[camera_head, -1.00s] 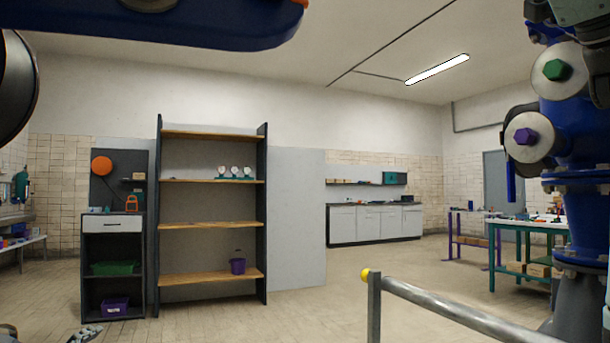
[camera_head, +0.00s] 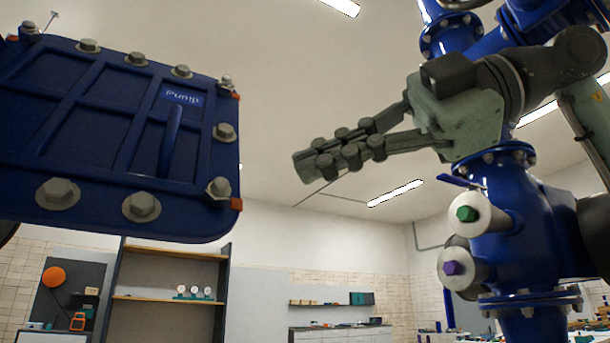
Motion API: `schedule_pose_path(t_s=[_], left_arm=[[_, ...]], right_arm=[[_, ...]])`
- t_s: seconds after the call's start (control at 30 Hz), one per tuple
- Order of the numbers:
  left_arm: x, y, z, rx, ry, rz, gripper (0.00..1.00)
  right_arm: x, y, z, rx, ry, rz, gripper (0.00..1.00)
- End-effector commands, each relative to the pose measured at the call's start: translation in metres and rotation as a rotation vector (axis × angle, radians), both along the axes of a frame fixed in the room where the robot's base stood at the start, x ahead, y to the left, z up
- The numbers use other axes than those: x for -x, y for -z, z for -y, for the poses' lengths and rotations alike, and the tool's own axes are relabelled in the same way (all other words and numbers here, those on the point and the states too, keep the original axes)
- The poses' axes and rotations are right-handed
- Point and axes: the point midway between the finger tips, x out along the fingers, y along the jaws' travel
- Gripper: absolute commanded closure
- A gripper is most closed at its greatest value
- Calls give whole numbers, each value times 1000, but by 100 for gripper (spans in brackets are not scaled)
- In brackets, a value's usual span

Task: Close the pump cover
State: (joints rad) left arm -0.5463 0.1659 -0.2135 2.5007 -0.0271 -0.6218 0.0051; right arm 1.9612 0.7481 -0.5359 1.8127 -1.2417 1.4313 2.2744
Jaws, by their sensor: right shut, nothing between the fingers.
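The pump cover (camera_head: 88,165) is a dark blue ribbed plate at the upper left of the head view. It has bolts around its rim, the word "Pump" and a blue bar handle (camera_head: 171,140). Its left part runs out of the picture. My right gripper (camera_head: 318,163) is to the right of the cover, with a gap between them. Its fingers point left and are shut with nothing held. My left gripper is out of view.
A blue pipe column (camera_head: 497,205) with green and purple hex knobs stands at the right, behind and below my right arm. Wooden shelves (camera_head: 168,300) and a counter (camera_head: 340,335) stand along the back wall. The space between cover and gripper looks clear.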

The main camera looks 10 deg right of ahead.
Motion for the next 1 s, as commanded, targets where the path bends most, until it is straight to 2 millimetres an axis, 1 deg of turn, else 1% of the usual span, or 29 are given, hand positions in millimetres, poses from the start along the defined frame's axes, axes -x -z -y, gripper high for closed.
schedule_pose_path(t_s=[0.03, 0.3, 0.37, 0.4, 0.5, 0.63, 0.77, 1.0], left_arm=[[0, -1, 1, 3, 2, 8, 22], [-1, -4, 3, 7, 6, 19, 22], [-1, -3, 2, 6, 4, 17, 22], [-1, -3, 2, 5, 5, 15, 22], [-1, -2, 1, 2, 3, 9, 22], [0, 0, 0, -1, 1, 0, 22], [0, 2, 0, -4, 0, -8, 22], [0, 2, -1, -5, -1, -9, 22]], right_arm=[[-4, 4, -9, 3, -5, 0, 100], [-30, 19, -59, 2, -7, 0, 100], [-35, 22, -69, 2, -7, 1, 100], [-41, 25, -72, 1, -6, -1, 100], [-55, 31, -74, -2, -5, -2, 100], [-66, 35, -77, -1, -5, 0, 100], [-71, 37, -78, 0, -5, 2, 100], [-71, 37, -78, -1, -4, 3, 100]])
